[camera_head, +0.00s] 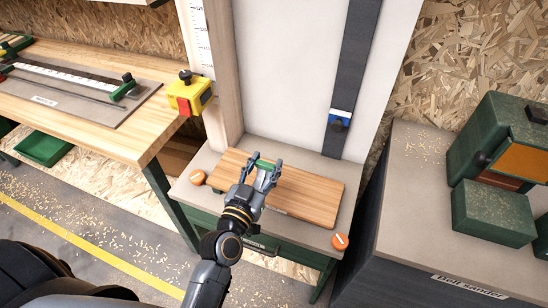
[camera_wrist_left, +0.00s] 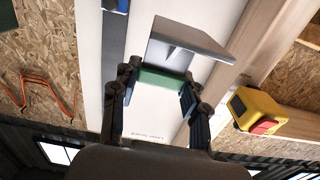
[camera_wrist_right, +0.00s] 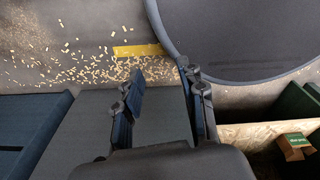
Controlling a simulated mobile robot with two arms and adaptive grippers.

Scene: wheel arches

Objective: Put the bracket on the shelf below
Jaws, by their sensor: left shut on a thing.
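The bracket shows in the left wrist view as a grey metal plate (camera_wrist_left: 190,40) with a green part (camera_wrist_left: 163,80) between my fingers. My left gripper (camera_head: 268,166) is shut on the green part, which also shows in the head view (camera_head: 264,164). In the head view the gripper is in front of a white upright panel and appears over a wooden board. The grey plate is hard to make out there. My right gripper (camera_wrist_right: 163,72) is open and empty in its wrist view and outside the head view. No shelf below can be clearly made out.
The wooden board (camera_head: 315,198) lies on a grey-topped green stand (camera_head: 201,169) with orange knobs. The white panel (camera_head: 290,60) rises behind. A workbench (camera_head: 125,135) with a yellow stop block (camera_head: 187,97) stands left, a sander (camera_head: 510,140) right. Chip-strewn floor (camera_head: 100,215) lies left.

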